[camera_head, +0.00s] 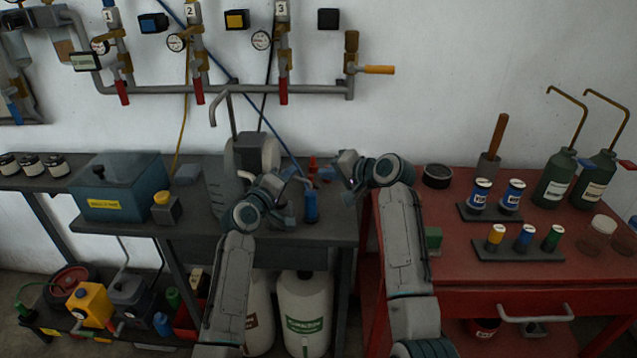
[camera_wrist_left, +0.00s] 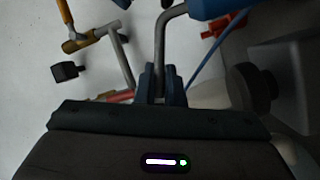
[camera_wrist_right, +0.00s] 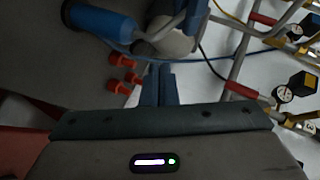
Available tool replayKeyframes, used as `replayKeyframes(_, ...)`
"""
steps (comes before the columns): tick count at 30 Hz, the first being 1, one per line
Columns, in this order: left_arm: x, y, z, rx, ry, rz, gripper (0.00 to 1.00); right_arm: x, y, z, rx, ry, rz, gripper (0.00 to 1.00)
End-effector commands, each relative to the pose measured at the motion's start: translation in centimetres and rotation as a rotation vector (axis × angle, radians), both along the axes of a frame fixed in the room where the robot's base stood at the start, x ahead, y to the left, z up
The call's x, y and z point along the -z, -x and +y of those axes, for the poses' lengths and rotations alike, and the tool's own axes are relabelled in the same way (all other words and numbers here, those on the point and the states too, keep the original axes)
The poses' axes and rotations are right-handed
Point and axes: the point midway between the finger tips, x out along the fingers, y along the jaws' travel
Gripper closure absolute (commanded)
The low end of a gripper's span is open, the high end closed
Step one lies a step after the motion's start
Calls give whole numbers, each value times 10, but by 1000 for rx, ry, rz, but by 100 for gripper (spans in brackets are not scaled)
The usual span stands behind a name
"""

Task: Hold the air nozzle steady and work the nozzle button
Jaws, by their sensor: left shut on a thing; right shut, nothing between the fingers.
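The air nozzle (camera_head: 311,205) has a blue body and a thin bent grey tube. It stands upright at the front right of the dark bench. My left gripper (camera_head: 298,181) is shut on the grey tube, which shows between its fingers in the left wrist view (camera_wrist_left: 160,85). The blue body (camera_wrist_left: 215,8) is at the top of that view. In the right wrist view the blue body (camera_wrist_right: 100,22) lies at upper left. My right gripper (camera_head: 342,172) is shut and empty, to the right of the nozzle and apart from it. I cannot make out the nozzle button.
Several small red parts (camera_wrist_right: 122,70) stand near the nozzle. A grey machine (camera_head: 254,152) is behind my left gripper. A blue-grey box (camera_head: 122,190) sits at the bench's left. A red cart (camera_head: 455,245) with bottles and racks stands at right. Pipes with valves (camera_head: 230,90) line the wall.

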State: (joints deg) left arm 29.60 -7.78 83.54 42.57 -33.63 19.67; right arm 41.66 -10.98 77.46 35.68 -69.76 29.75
Motion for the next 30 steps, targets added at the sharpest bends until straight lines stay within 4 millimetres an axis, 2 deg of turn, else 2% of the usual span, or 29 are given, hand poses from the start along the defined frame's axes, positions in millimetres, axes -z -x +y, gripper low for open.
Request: replayKeyframes(30,1,0,0,0,-1,1,100,7,0,5,0,0,0,100)
